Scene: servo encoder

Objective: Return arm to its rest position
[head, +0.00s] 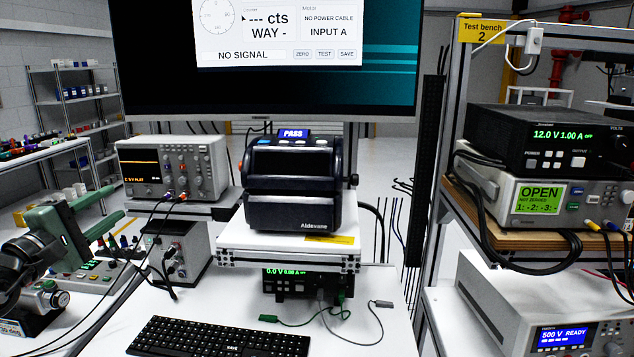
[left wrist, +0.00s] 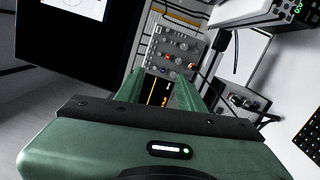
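My left arm (head: 30,265) comes in from the left edge, with black joints and a green hand. My left gripper (head: 112,207) points right, toward the oscilloscope (head: 175,168), and hangs in front of and above the left end of the bench. In the left wrist view its two green fingers (left wrist: 158,84) are spread apart with nothing between them; the oscilloscope's screen (left wrist: 158,93) shows through the gap beyond. My right arm and gripper are not in view.
A board with several small knobs and plugs (head: 95,268) lies below the left gripper, close to a grey box (head: 177,252). A black device (head: 293,185) with a PASS label stands on a white platform. A keyboard (head: 222,338), loose leads and a large monitor (head: 160,60) are near.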

